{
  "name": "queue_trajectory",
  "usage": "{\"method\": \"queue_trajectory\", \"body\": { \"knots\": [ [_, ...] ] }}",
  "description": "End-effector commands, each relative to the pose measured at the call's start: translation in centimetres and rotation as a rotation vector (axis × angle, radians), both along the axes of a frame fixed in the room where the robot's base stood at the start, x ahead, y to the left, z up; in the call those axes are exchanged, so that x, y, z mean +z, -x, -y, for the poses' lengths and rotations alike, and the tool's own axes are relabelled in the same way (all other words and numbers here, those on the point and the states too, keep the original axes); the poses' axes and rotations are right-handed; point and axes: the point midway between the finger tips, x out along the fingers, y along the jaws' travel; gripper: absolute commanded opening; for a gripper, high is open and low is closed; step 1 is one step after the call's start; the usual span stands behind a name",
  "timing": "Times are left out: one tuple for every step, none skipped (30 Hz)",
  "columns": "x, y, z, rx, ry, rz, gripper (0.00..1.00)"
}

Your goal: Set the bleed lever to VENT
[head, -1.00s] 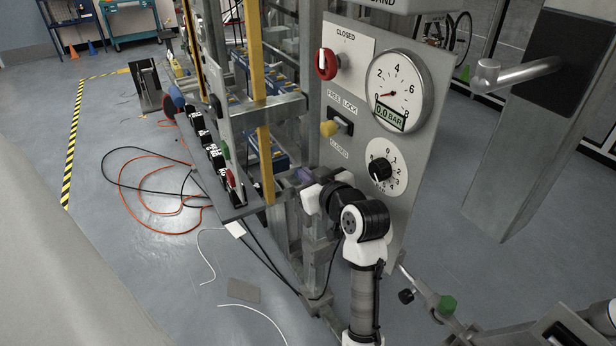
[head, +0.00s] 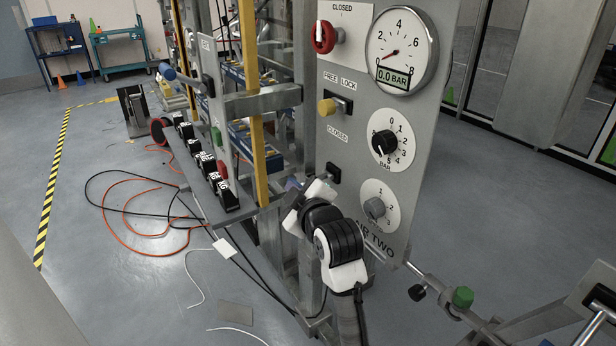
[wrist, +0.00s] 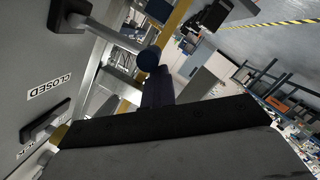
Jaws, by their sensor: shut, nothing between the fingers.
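The bleed lever appears to be the black-mounted lever (head: 333,173) below the lower CLOSED label on the grey panel. In the wrist view its metal rod reaches out from the panel to a round dark blue knob (wrist: 148,58). No VENT mark is readable. My gripper (wrist: 157,88) is shut with nothing held. Its dark fingers end right beside the knob; I cannot tell whether they touch. In the head view my wrist stands in front of the panel's lower left edge and hides part of the lever.
On the grey panel (head: 440,120) are a red knob (head: 325,37), a gauge (head: 402,50) reading 0.0 BAR, a yellow FREE/LOCK knob (head: 327,107), and two dials (head: 385,143). A yellow post (head: 257,130) and a bench of black blocks stand left. Cables lie on the floor.

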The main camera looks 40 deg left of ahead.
Motion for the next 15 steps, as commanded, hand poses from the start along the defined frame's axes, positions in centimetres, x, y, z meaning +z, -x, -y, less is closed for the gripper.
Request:
{"method": "queue_trajectory", "body": {
  "knots": [
    [-1.5, -0.2, 0.1, -0.006, 0.018, 0.043, 0.00],
    [-1.8, -0.2, 0.1, -0.006, 0.028, 0.068, 0.00],
    [-2.1, -0.2, 0.2, -0.007, 0.042, 0.101, 0.00],
    [-2.4, -0.2, 0.2, -0.007, 0.052, 0.127, 0.00],
    [-2.6, -0.3, 0.2, -0.008, 0.061, 0.150, 0.00],
    [-2.9, -0.3, 0.2, -0.008, 0.074, 0.181, 0.00],
    [-3.1, -0.3, 0.2, -0.007, 0.084, 0.203, 0.00],
    [-3.3, -0.4, 0.2, -0.008, 0.093, 0.224, 0.00],
    [-3.6, -0.4, 0.3, -0.008, 0.105, 0.251, 0.00],
    [-3.8, -0.5, 0.3, -0.009, 0.112, 0.271, 0.00],
    [-3.5, -0.5, 0.3, -0.009, 0.115, 0.281, 0.00],
    [-3.0, -0.5, 0.3, -0.009, 0.114, 0.277, 0.00],
    [-3.0, -0.5, 0.3, -0.008, 0.114, 0.276, 0.00],
    [-3.0, -0.5, 0.3, -0.008, 0.113, 0.275, 0.00],
    [-3.0, -0.5, 0.3, -0.008, 0.113, 0.275, 0.00]
  ]
}}
